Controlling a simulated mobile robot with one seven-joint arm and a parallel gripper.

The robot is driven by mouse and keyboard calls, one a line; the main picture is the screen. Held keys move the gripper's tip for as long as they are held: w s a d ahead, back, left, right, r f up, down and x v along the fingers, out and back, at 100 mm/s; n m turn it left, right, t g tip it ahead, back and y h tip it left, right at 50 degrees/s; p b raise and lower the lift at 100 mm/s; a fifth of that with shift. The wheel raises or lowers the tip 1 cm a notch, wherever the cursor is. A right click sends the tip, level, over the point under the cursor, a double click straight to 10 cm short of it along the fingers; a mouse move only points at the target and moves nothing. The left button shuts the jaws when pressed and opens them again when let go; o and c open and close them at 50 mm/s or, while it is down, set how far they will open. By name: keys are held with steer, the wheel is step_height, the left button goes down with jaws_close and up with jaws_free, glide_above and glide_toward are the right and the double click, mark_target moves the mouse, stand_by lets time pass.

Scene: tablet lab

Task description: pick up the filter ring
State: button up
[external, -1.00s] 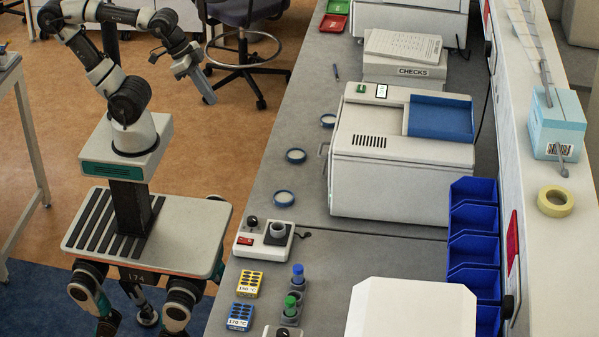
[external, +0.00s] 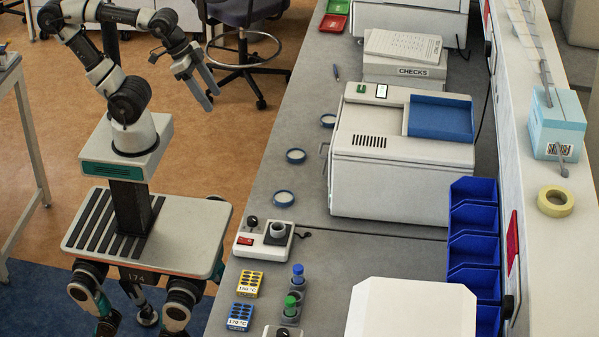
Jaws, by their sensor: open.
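Three similar blue-rimmed rings lie flat on the grey bench: a far ring (external: 328,120), a middle ring (external: 296,156) and a near ring (external: 284,199). I cannot tell from this view which one is the filter ring. My gripper (external: 212,101) is open and empty, its two fingers spread and pointing down. It hangs over the open floor to the left of the bench, apart from all three rings.
A white instrument with a blue tray (external: 395,165) stands right of the rings. A small device with a red switch (external: 264,240) is just nearer than them. A chair (external: 250,50) stands behind my gripper. Blue bins (external: 473,250) line the right side.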

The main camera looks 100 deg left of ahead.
steer(key=o, duration=0.3)
steer(key=m+g+b, duration=0.4)
steer(key=m+b, duration=0.3)
steer(key=b, duration=0.3)
glide_above(284, 198)
steer(key=s, duration=0.1)
steer(key=shift+h, duration=0.4)
steer(key=f, duration=3)
steer(key=shift+a, duration=0.3)
steer(key=shift+w+d+f, duration=0.1)
steer(key=shift+w+f, duration=0.05)
steer(key=shift+f, duration=1.35)
steer(key=shift+w+d+f, duration=0.1)
steer(key=shift+w+f, duration=0.05)
steer(key=shift+f, duration=1.35)
steer(key=shift+c, duration=0.5)
